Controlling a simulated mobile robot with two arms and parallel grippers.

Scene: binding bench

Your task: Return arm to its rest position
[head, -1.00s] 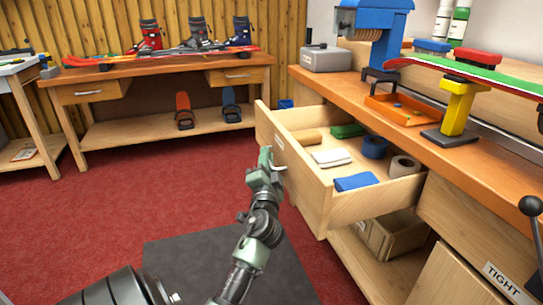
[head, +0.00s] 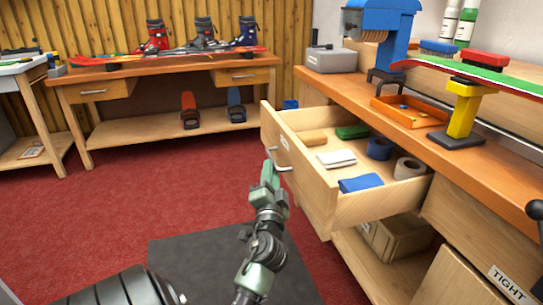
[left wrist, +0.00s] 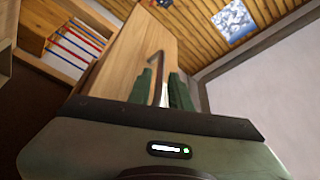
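The wooden drawer (head: 300,187) under the right-hand workbench stands pulled open. Its metal handle (head: 279,160) is on the front panel and also shows in the left wrist view (left wrist: 154,65). Nothing is held. My right gripper is not in view.
The workbench (head: 340,90) carries an orange tray (head: 410,111). Red carpet (head: 170,195) to the left is clear.

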